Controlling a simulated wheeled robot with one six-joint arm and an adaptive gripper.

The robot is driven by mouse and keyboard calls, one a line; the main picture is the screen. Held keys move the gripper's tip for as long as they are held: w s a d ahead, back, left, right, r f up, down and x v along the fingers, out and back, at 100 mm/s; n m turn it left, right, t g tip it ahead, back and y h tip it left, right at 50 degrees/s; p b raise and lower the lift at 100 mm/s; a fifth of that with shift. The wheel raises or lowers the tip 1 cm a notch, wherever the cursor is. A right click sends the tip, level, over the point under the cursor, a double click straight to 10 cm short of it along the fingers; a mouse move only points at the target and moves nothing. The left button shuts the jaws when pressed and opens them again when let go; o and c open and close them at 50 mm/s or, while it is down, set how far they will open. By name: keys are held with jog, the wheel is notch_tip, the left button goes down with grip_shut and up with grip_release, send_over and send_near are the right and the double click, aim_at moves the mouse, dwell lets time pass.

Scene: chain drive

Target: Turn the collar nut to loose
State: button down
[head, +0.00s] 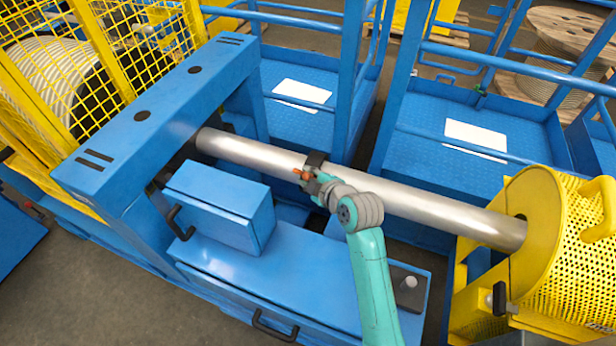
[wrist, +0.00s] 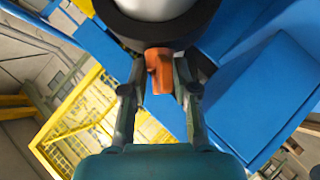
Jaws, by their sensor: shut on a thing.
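The collar nut (head: 316,158) is a dark ring around a long, smooth silver shaft (head: 430,212), near the shaft's middle. In the wrist view the dark ring (wrist: 125,30) fills the top, and an orange tab (wrist: 160,76) points from it toward my palm. My gripper (head: 307,178) is at the ring's near side. In the wrist view its two fingers stand on either side of the orange tab, shut on it. The far side of the ring is hidden, and I see no marking for loose or tight.
A blue frame (head: 150,110) holds the shaft's left end and a yellow perforated drum guard (head: 540,215) surrounds its right end. A blue box (head: 220,205) stands left of my arm. Blue railings (head: 355,75) rise behind the shaft.

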jog(key=shift+d+f, duration=0.1)
dwell(0.3)
jog(key=c, duration=1.1)
grip_release()
jog(key=shift+w, duration=0.1)
jog(key=shift+c, duration=0.2)
jog(key=v, duration=1.2)
